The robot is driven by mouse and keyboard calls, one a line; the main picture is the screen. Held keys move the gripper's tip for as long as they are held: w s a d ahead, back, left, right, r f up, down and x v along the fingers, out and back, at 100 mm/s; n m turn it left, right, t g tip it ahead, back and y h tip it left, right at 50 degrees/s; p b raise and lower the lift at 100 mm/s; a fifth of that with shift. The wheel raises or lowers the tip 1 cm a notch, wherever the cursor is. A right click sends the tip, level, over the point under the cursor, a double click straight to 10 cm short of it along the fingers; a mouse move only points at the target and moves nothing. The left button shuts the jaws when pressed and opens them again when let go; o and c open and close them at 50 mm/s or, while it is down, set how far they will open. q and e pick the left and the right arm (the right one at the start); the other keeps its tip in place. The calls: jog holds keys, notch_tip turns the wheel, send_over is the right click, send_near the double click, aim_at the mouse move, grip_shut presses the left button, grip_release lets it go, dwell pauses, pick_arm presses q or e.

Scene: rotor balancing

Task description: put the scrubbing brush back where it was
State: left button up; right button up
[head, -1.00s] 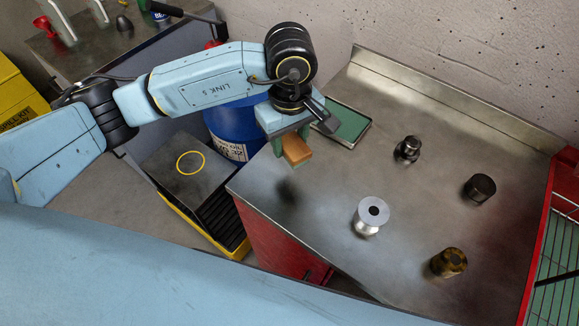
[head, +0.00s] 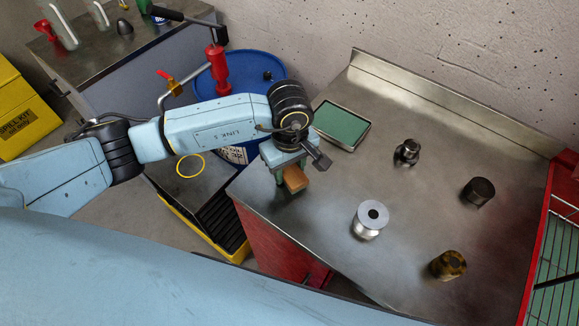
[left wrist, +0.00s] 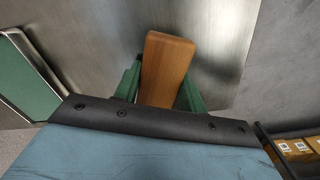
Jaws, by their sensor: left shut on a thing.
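The scrubbing brush (head: 295,179) shows as a brown wooden block in the head view. My left gripper (head: 287,178) is shut on it near the left corner of the metal bench top (head: 420,225). In the left wrist view the brush's wooden back (left wrist: 166,68) sits between the two green fingers (left wrist: 160,85). Its bristles are hidden, and I cannot tell whether it touches the bench. My right gripper is not in view.
A green-lined tray (head: 342,125) lies behind the gripper. A silver spool-shaped part (head: 369,220), a brass part (head: 448,265), a dark cylinder (head: 479,191) and a small dark fitting (head: 407,152) stand on the bench. A blue drum (head: 262,70) stands left of it.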

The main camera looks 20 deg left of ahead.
aim_at(290, 168)
pick_arm(q)
jog(key=o, duration=0.9)
jog(key=shift+o, duration=0.2)
notch_tip(290, 168, up, 12)
jog(key=shift+b, duration=0.3)
jog(key=shift+r, duration=0.1)
